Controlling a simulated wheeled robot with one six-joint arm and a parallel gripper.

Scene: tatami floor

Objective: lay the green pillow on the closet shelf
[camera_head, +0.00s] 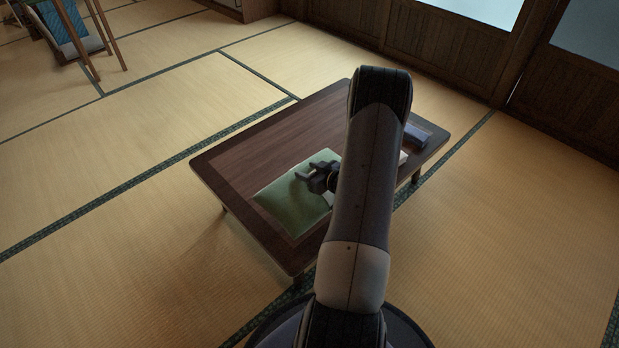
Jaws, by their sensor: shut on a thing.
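The green pillow (290,208) lies flat on the low dark wooden table (250,142), near its front left part. My gripper (304,175) is at the pillow's upper right part, shut on it. My arm comes up from the bottom of the view and hides the pillow's right side. The closet shelf cannot be made out in this view.
A dark box-like object (418,136) and a pale thing (403,157) lie at the table's right end, partly behind my arm. A wooden stand with a blue cloth (68,28) is at the far top left. Tatami floor (120,230) left of the table is clear.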

